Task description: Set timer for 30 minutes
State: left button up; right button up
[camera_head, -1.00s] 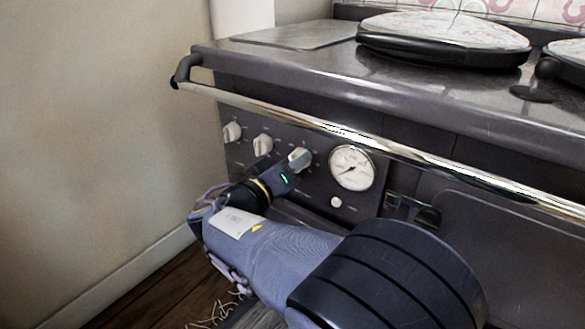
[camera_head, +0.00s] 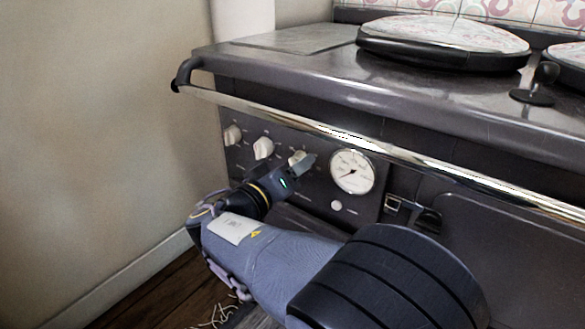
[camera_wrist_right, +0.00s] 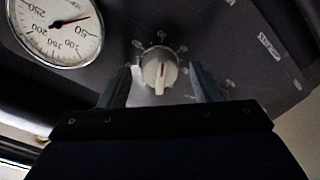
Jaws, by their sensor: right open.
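The stove's front panel has a row of three white knobs: a left knob (camera_head: 232,135), a middle knob (camera_head: 263,148) and a right knob (camera_head: 296,157). Their labels are too small to read, so I cannot tell which is the timer. My right gripper (camera_head: 305,163) is at the right knob, which it partly hides. In the right wrist view, a white knob (camera_wrist_right: 158,72) with a red mark shows between the two open fingers of my right gripper (camera_wrist_right: 162,84). Gaps show on both sides of the knob. My left gripper is not in view.
A round white gauge (camera_head: 352,171) is just right of the right knob, with a small white button (camera_head: 337,205) below it. A chrome rail (camera_head: 330,131) runs across the stove front above the knobs. A wall (camera_head: 100,130) stands at the left.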

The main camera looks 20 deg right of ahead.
jog(key=p+v, duration=0.2)
jog(key=v, duration=0.5)
jog(key=shift+a, duration=0.2)
jog(key=shift+s+f, duration=0.1)
jog(key=shift+s, duration=0.05)
